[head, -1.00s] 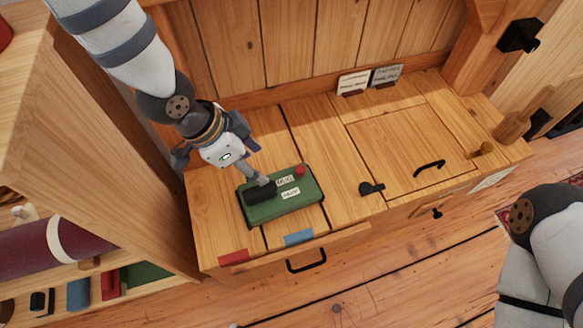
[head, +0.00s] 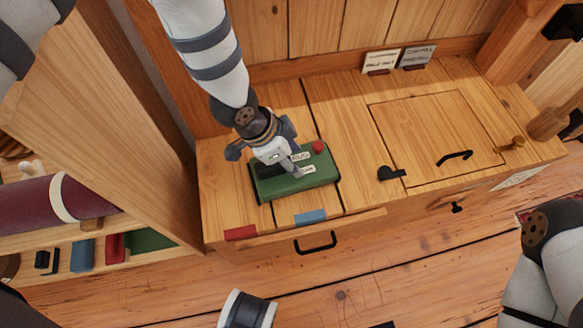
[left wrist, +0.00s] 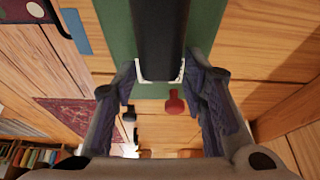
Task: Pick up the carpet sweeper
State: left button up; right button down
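The carpet sweeper looks to be the green box-shaped thing (head: 320,177) with white labels and a red knob, lying on the wooden bench top. My left gripper (head: 290,170) reaches down over it and hides its left part. In the left wrist view, the green body (left wrist: 118,40) shows under a thick black bar (left wrist: 160,35), its handle. The bar lies between the spread fingers of my left gripper (left wrist: 160,85), with the red knob (left wrist: 175,103) beyond. I cannot tell whether the fingers touch the bar.
The wooden bench (head: 350,130) has a hatch with a black handle (head: 455,158) to the right. Two small cards (head: 381,62) stand at the back wall. A shelf unit (head: 130,120) rises close on the left. The bench top between sweeper and hatch is mostly clear.

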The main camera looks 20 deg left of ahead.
pick_arm(q)
grip_shut()
